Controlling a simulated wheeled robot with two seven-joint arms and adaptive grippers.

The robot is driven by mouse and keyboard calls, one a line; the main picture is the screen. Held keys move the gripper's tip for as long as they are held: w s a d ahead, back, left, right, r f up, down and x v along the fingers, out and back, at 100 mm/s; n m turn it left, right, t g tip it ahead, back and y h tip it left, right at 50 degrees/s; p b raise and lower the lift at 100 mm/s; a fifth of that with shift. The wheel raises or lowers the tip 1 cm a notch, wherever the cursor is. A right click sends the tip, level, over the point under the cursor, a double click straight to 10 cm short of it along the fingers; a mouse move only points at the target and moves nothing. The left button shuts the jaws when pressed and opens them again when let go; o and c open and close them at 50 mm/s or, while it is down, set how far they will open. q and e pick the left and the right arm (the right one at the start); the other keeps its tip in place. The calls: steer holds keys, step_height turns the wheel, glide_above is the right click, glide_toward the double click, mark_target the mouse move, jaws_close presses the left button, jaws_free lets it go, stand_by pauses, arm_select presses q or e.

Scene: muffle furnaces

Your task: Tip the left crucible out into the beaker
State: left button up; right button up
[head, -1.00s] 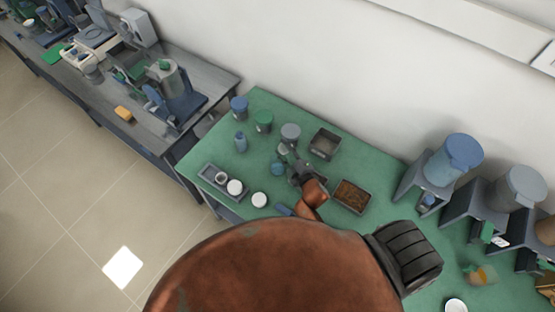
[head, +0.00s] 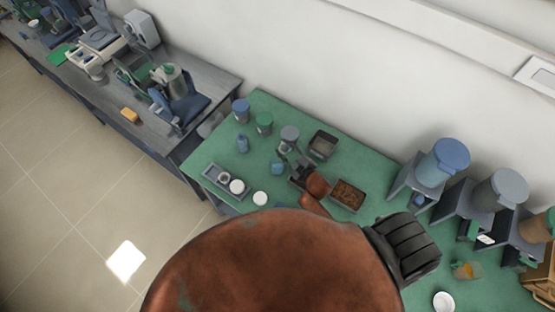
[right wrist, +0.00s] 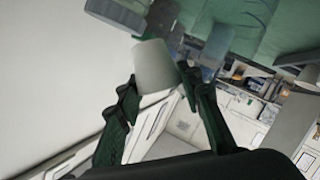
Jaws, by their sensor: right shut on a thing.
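My right gripper (right wrist: 165,88) is shut on a pale grey-white crucible (right wrist: 154,64), which sits between the fingertips in the right wrist view. Its tilt and contents cannot be told there. A clear glass vessel (right wrist: 215,44), probably the beaker, shows just beyond the right finger. In the head view the right gripper (head: 287,155) is over the green bench, small and partly hidden by my own arm; the crucible in it is not clear. A grey tray (head: 207,174) at the bench's left holds small round pieces, one white. My left gripper is not in view.
On the green bench (head: 225,152), blue (head: 241,109), green (head: 264,123) and grey (head: 289,137) jars stand at the back. An empty grey tray (head: 323,144) and a brown-filled tray (head: 347,194) lie near the gripper. Large blue-topped equipment (head: 445,162) stands right. A white disc (head: 260,198) lies in front.

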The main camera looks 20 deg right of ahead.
steer(key=shift+r+p, duration=0.15)
steer(key=shift+p, duration=0.2)
steer(key=m+p, duration=0.1)
steer(key=m+y+p, duration=0.1)
steer(key=p, duration=0.1)
steer(key=shift+w+d+r+g, duration=0.1)
steer(key=shift+d+r+g, duration=0.1)
steer(key=shift+g, duration=0.1)
steer(key=shift+f+m+p, duration=0.1)
steer(key=shift+m+p, duration=0.3)
steer(key=shift+p, duration=0.1)
steer(key=shift+f, duration=0.1)
